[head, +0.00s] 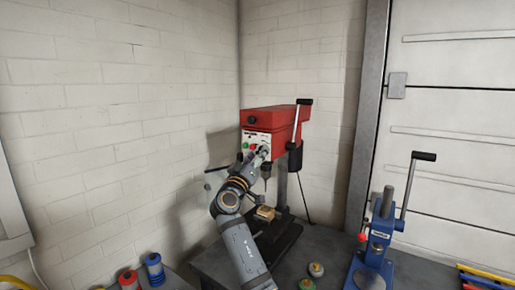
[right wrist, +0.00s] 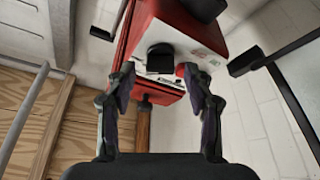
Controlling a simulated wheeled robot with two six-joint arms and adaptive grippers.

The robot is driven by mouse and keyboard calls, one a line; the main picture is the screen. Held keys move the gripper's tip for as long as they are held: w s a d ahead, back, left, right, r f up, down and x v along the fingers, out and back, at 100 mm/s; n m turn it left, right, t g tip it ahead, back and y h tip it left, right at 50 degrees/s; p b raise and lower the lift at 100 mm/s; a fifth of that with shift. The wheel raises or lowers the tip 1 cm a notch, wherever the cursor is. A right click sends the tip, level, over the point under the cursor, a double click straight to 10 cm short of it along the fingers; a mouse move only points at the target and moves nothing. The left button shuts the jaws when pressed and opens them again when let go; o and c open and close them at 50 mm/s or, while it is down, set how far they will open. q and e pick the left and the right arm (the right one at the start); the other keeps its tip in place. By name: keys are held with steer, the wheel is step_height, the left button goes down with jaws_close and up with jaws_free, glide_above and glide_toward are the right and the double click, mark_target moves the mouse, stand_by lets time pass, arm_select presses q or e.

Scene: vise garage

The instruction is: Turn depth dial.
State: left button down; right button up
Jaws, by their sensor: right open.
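The red drill press (head: 272,121) stands in the corner, with a pale control panel on its front. The black depth dial (right wrist: 160,58) shows on that panel in the right wrist view, ahead of my fingers and roughly between their tips. My right gripper (right wrist: 161,84) is open, one finger to each side of the dial, and holds nothing. I cannot tell whether the fingers touch it. In the head view my right gripper (head: 263,153) is up against the panel and hides the dial. My left gripper is not in view.
A blue arbor press (head: 378,240) with a raised lever stands on the bench to the right. A brass-coloured block (head: 265,213) sits under the drill. Spools (head: 154,268) and small round pieces (head: 316,269) are near the front. The drill's lever (head: 299,122) rises at its right side.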

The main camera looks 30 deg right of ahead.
steer(key=shift+w+d+r, duration=0.15)
steer(key=shift+w+d, duration=0.15)
steer(key=shift+d, duration=0.05)
jaws_close()
